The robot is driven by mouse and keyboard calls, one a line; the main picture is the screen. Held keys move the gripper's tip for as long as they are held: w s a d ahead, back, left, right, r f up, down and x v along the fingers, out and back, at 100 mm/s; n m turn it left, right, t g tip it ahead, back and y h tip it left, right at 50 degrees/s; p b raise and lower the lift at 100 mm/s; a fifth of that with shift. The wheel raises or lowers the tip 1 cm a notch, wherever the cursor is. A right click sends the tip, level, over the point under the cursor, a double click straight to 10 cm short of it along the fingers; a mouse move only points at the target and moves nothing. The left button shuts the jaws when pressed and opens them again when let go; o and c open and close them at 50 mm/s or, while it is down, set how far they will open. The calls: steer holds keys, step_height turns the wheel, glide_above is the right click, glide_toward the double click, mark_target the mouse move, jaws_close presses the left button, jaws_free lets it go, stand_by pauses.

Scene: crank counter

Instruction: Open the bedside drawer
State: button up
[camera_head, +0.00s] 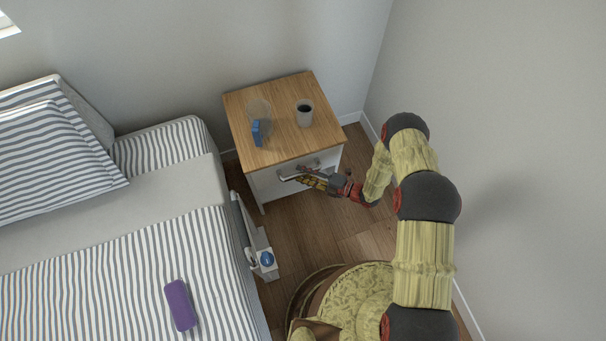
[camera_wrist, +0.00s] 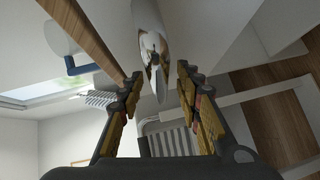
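The bedside table (camera_head: 280,103) has a wooden top and a white drawer front (camera_head: 267,186). A shiny metal bar handle (camera_head: 313,163) runs along the front, and the drawer looks closed. My gripper (camera_head: 302,178) is right at the handle, partly covering it. In the wrist view, the two fingers of my gripper (camera_wrist: 160,78) are apart, with the shiny handle (camera_wrist: 149,42) showing in the gap between them. Neither finger clearly touches the handle. The lower drawer front is partly hidden by my arm.
On the tabletop stand a clear glass (camera_head: 259,108), a blue item (camera_head: 257,133) and a cup with dark contents (camera_head: 304,113). A striped bed (camera_head: 120,260) with a purple case (camera_head: 180,305) is at left. A wall (camera_head: 500,90) is at right. Some wooden floor (camera_head: 315,240) is bare before the table.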

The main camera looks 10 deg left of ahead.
steer(key=shift+a, duration=0.25)
steer(key=shift+c, duration=0.8)
steer(key=c, duration=0.7)
jaws_close()
